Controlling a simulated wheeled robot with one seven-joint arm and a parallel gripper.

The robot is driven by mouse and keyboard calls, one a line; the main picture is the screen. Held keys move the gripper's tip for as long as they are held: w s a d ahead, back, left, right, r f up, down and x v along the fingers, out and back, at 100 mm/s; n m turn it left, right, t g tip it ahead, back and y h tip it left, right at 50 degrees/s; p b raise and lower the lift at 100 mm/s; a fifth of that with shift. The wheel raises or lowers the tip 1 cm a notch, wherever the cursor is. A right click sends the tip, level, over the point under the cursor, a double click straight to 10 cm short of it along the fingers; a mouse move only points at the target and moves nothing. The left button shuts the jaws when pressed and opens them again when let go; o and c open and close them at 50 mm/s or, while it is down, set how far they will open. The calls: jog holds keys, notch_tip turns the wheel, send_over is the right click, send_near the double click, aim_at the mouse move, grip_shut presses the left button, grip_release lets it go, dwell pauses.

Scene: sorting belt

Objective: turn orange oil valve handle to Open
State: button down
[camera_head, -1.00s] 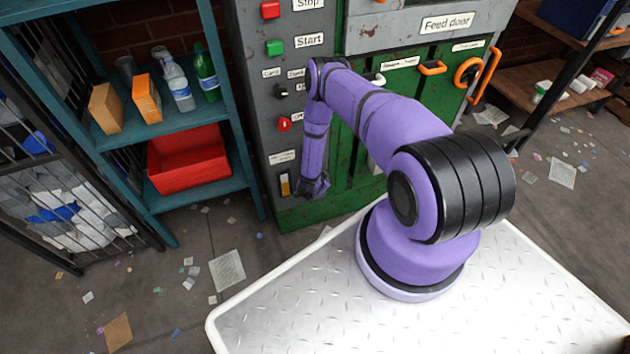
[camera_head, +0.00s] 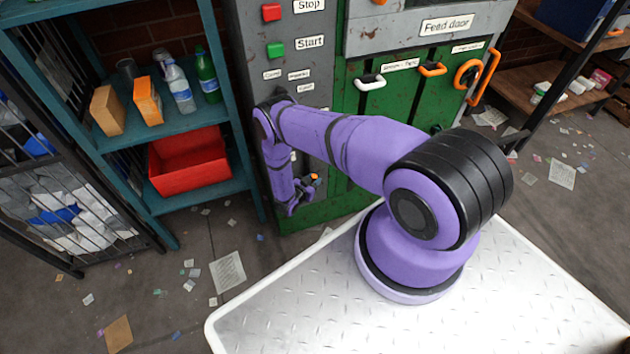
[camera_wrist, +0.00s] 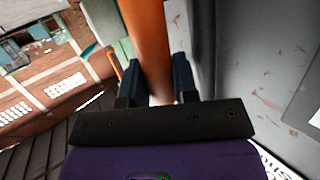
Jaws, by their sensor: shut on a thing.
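The orange valve handle (camera_wrist: 149,45) runs between the two dark fingers of my gripper (camera_wrist: 157,85) in the wrist view, and the fingers are shut on it. In the head view my gripper (camera_head: 300,198) is low at the front of the grey control panel, left of the green cabinet. A small orange bit of the handle (camera_head: 314,177) shows just beside the gripper there. The rest of the handle and its label are hidden by my arm, so I cannot read its setting.
The grey panel carries a red Stop button (camera_head: 271,12) and a green Start button (camera_head: 275,49). A teal shelf with a red bin (camera_head: 190,160) stands close on the left. The green cabinet (camera_head: 400,100) has white and orange handles. Papers litter the floor.

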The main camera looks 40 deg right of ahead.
jog(key=shift+a, duration=0.1)
dwell(0.3)
jog(key=c, duration=0.9)
grip_release()
